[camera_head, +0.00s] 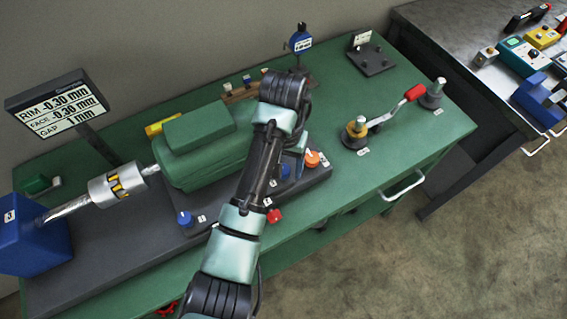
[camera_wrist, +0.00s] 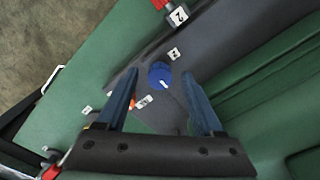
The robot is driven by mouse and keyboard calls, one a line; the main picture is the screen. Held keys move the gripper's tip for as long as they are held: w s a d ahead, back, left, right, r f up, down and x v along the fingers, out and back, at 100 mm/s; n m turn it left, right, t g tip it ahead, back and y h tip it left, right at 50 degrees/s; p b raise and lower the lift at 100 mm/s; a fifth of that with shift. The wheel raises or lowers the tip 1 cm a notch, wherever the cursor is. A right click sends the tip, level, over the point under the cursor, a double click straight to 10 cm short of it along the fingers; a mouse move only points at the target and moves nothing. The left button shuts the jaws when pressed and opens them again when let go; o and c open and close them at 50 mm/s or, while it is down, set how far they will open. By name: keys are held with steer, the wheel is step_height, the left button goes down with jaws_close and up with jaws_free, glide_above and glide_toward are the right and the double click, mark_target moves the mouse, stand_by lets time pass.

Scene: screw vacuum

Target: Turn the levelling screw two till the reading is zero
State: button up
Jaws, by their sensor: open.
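A blue knob (camera_wrist: 160,75) with a white pointer mark sits on the dark base plate. A tag marked 2 (camera_wrist: 174,53) lies beside it. My gripper (camera_wrist: 160,74) is open, with one finger on each side of the blue knob in the wrist view; I cannot tell whether they are level with it. In the head view my arm largely hides the gripper and this knob (camera_head: 285,170). The display (camera_head: 52,108) reads RIM -0.30 mm, FACE about -0.30 mm and GAP 1 mm.
A red knob (camera_head: 274,215), also tagged 2, is at the plate's near edge. Another blue knob (camera_head: 185,218), tagged 1, is further left. An orange knob (camera_head: 312,158) is at the plate's right end. The green motor (camera_head: 207,145) rises beside my arm. A red-handled wrench (camera_head: 395,110) lies right.

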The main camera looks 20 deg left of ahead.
jaws_close()
steer(key=shift+r+n+p, duration=0.15)
steer(key=shift+n+p, duration=0.15)
steer(key=shift+p, duration=0.25)
